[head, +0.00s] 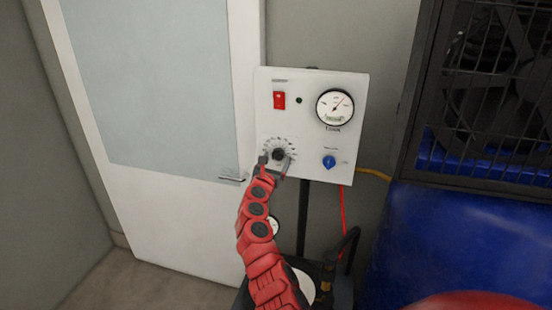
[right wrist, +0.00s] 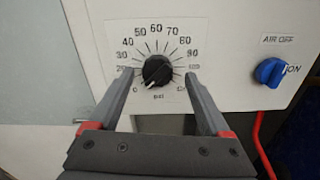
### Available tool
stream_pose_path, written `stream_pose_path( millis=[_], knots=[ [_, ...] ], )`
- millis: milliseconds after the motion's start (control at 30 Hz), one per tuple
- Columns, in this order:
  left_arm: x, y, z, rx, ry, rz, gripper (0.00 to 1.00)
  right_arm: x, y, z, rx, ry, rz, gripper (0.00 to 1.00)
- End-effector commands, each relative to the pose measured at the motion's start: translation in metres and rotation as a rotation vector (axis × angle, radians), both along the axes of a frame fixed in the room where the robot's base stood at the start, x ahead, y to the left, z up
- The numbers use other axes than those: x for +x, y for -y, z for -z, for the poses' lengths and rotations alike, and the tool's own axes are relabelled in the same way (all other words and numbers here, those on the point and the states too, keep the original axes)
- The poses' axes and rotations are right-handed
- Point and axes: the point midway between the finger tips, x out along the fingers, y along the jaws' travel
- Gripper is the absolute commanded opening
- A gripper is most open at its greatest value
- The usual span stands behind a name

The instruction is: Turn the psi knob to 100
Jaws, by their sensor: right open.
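The psi knob (right wrist: 157,70) is black and sits in a dial with numbers from 0 upward on a white control panel (right wrist: 228,25). Its white mark points to the lower left, near the 0. In the head view the knob (head: 278,154) is at the panel's lower left. My right gripper (head: 277,164) is open at the knob. In the right wrist view its two fingers (right wrist: 157,84) reach up to either side of the knob's lower part, with gaps beside it. The left finger hides part of the scale. My left gripper is not in view.
The panel also bears a red switch (head: 279,100), a round gauge (head: 335,106) and a blue air knob (head: 329,161), which points toward ON. A white door (head: 165,200) stands to the left. A black mesh cage (head: 485,90) and blue equipment (head: 440,235) stand to the right.

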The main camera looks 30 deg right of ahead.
Motion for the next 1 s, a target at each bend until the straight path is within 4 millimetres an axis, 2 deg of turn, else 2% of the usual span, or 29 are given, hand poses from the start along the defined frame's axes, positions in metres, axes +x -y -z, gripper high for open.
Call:
stream_pose_path(
  millis=[200,533,900,1000],
  knots=[
    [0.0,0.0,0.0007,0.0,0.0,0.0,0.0,0.0083,0.0063,-0.0002,0.001,-0.001,-0.004,0.81],
    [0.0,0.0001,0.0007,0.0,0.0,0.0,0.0,0.0097,0.0066,0.0,0.0,-0.002,-0.007,0.81],
    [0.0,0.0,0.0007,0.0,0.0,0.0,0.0,0.0096,0.0067,0.0,0.0,-0.002,-0.007,0.15],
    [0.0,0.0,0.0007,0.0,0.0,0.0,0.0,0.0096,0.0067,0.0,0.0,-0.002,-0.007,0.0]
  ],
)
